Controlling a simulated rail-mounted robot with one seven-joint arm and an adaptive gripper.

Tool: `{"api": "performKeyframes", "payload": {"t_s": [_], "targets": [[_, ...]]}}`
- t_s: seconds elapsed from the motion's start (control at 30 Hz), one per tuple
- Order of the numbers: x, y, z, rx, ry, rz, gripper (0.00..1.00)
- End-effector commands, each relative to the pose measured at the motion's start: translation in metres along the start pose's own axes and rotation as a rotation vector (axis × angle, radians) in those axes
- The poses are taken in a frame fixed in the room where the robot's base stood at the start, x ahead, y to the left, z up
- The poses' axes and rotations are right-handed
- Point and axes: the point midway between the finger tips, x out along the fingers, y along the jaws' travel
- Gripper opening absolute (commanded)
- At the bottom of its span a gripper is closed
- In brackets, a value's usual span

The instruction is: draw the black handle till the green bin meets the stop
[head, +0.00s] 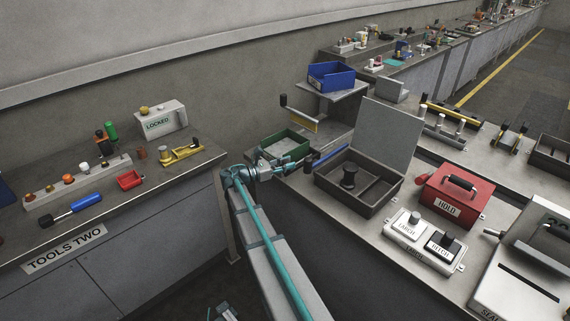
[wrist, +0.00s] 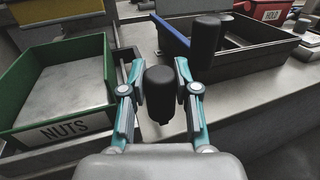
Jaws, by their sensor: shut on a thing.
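The green bin (wrist: 88,117), labelled NUTS, is at the left of the wrist view and looks empty. In the head view the green bin (head: 268,146) sits just behind my gripper (head: 290,163). In the wrist view my gripper (wrist: 160,84) is shut on an upright black handle (wrist: 160,98), with one finger on each side of it. The handle stands to the right of the bin, apart from its wall. The link between handle and bin is hidden. I cannot tell which part is the stop.
A red HOLD box (head: 452,192) is farther right.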

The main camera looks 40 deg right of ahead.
Motion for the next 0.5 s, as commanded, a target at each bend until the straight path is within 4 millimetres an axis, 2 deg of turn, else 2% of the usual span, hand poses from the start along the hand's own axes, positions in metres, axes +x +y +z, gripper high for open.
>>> {"api": "performKeyframes", "payload": {"t_s": [0.03, 0.17, 0.2, 0.5], "targets": [[0.0, -0.0001, 0.0001, 0.0, 0.0, 0.0, 0.33], [0.0001, 0.0001, 0.0001, 0.0, 0.0, 0.0, 0.55], [0.0001, 0.0001, 0.0001, 0.0, 0.0, 0.0, 0.57], [-0.0012, 0.0002, 0.0001, 0.0, -0.001, 0.0, 0.57]]}}
